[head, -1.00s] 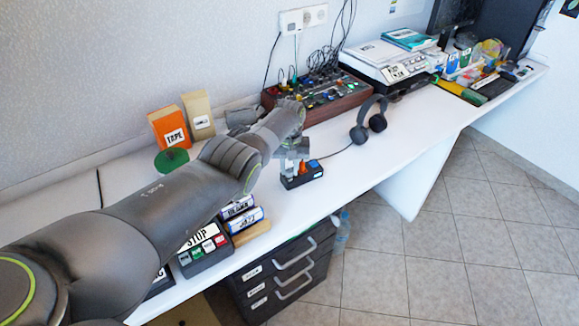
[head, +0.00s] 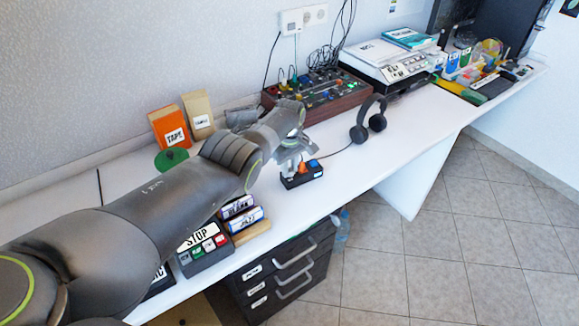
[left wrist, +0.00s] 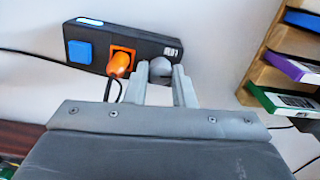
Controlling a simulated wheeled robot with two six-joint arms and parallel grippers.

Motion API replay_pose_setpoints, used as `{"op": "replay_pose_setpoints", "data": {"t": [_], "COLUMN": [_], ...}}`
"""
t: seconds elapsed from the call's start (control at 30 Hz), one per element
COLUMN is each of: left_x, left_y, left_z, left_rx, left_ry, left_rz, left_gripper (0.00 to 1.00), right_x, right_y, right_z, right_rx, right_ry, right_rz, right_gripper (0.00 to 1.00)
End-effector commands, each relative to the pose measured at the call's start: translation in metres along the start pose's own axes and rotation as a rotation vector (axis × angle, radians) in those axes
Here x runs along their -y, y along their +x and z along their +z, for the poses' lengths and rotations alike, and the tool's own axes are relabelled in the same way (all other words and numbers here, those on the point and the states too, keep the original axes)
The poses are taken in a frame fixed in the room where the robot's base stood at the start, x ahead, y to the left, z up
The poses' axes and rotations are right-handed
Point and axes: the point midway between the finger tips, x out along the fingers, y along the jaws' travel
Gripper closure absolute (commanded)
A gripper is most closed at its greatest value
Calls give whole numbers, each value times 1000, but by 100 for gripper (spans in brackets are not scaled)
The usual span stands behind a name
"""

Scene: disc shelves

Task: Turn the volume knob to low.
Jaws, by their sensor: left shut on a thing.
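A small black control box (head: 303,179) sits on the white desk near its front edge. In the left wrist view the box (left wrist: 90,52) carries a blue square button (left wrist: 79,51), an orange lever-like part (left wrist: 121,62) and a round grey knob (left wrist: 160,68). A small white label is at its right end. My left gripper (head: 289,170) reaches down to the box; in the left wrist view its fingers (left wrist: 161,72) are closed around the grey knob. The knob's pointer and marks are not visible. My right gripper is out of view.
A mixer (head: 318,92) stands behind. A STOP box (head: 205,250) and labelled cases (head: 242,218) lie to the left.

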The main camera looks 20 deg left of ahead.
Motion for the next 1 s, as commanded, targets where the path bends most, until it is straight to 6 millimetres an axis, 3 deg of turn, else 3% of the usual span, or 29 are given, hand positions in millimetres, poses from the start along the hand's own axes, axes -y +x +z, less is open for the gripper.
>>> {"op": "replay_pose_setpoints", "data": {"t": [0.5,0.53,0.67,1.0], "left_x": [0,0,0,0], "left_y": [0,0,0,0], "left_z": [0,0,0,0], "left_rx": [-1,-1,-1,-1], "left_ry": [-18,-18,-18,-17], "left_rz": [1,1,1,0], "left_gripper": [100,75,58,55], "right_x": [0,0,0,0], "right_y": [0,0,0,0], "right_z": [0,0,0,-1], "right_rx": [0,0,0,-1], "right_ry": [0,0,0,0], "right_rz": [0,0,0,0], "right_gripper": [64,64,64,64]}}
